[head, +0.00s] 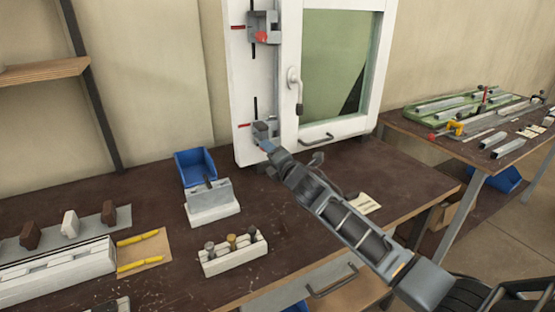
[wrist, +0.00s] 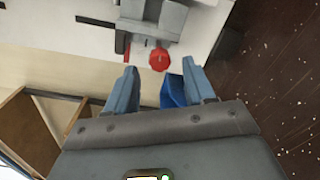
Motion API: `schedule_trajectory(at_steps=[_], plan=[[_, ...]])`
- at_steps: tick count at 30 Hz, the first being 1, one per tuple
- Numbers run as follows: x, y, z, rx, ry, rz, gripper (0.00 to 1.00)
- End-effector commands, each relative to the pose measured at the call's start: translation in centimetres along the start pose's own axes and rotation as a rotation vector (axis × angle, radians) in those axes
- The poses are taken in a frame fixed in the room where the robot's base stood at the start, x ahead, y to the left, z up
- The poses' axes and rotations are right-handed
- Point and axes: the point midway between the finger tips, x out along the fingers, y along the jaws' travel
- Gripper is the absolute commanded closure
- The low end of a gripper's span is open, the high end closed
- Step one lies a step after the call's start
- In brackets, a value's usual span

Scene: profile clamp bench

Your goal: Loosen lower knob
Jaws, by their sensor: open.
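The lower clamp (head: 261,128) is a grey block on the left side of a white window frame, beside a red mark. The wrist view shows a grey clamp (wrist: 158,18) with a round red knob (wrist: 160,59), the lower knob. My gripper (head: 266,144) is at the lower clamp and hides its knob in the head view. In the wrist view my gripper (wrist: 159,68) is open, with its two blue-grey fingers apart. The knob appears centred between the fingertips, near their line; I cannot tell whether they reach around it. Nothing is held.
The upper clamp (head: 264,28) with a red knob sits higher on the frame. A white window handle (head: 295,84) is to the right. On the bench stand a blue bin (head: 196,165), a grey-white block (head: 211,203) and a peg rack (head: 233,254). Bare bench lies between them.

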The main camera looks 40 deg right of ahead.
Motion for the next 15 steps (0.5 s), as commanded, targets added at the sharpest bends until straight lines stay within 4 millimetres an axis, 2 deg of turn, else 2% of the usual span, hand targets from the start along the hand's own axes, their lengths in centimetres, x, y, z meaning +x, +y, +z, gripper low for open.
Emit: schedule_trajectory(at_steps=[6,15], plan=[[-2.7,0.1,0.2,0.001,-0.003,0.0,0.46],[-5.0,-0.1,0.1,-0.001,-0.001,-0.001,0.46]])
